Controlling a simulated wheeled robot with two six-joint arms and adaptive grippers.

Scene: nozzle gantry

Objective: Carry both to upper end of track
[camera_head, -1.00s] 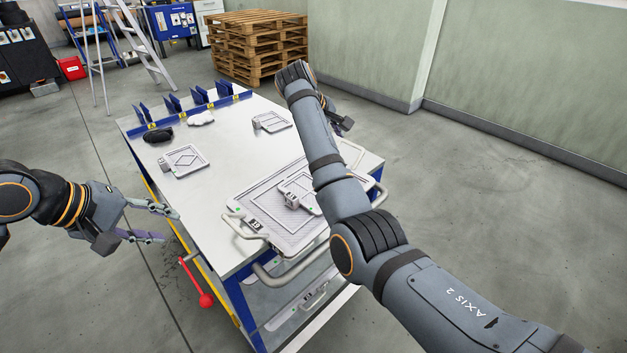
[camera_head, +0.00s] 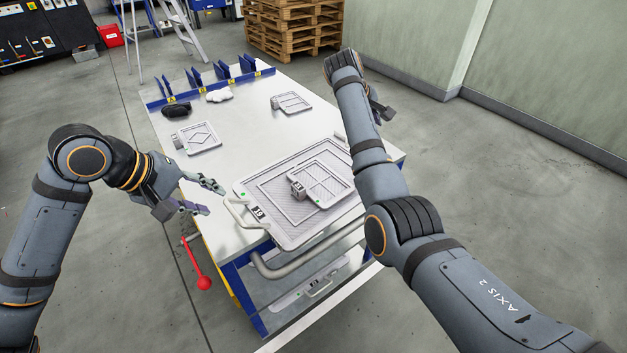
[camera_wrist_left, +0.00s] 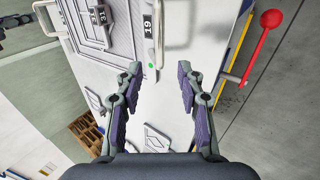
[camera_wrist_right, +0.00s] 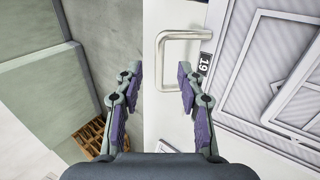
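A large grey tray (camera_head: 283,238) labelled 19 lies on the white table's near end. A smaller framed plate (camera_head: 325,172) with a grey block lies on top of it. The tray's left handle (camera_head: 240,212) is just right of my left gripper (camera_head: 209,197), which is open and empty. The left wrist view shows the tray (camera_wrist_left: 115,45) above the open fingers. My right gripper (camera_wrist_right: 160,80) is open and empty, with the tray's other handle (camera_wrist_right: 183,35) ahead of its fingers. My right arm hides part of the tray's right side in the head view.
Two more framed plates, one at left (camera_head: 198,138) and one farther back (camera_head: 291,103), lie on the table. A blue slotted rail (camera_head: 215,85) runs along the far edge, near a black object (camera_head: 177,109) and a white one (camera_head: 219,95). A red-knobbed lever (camera_head: 204,282) sticks out at left.

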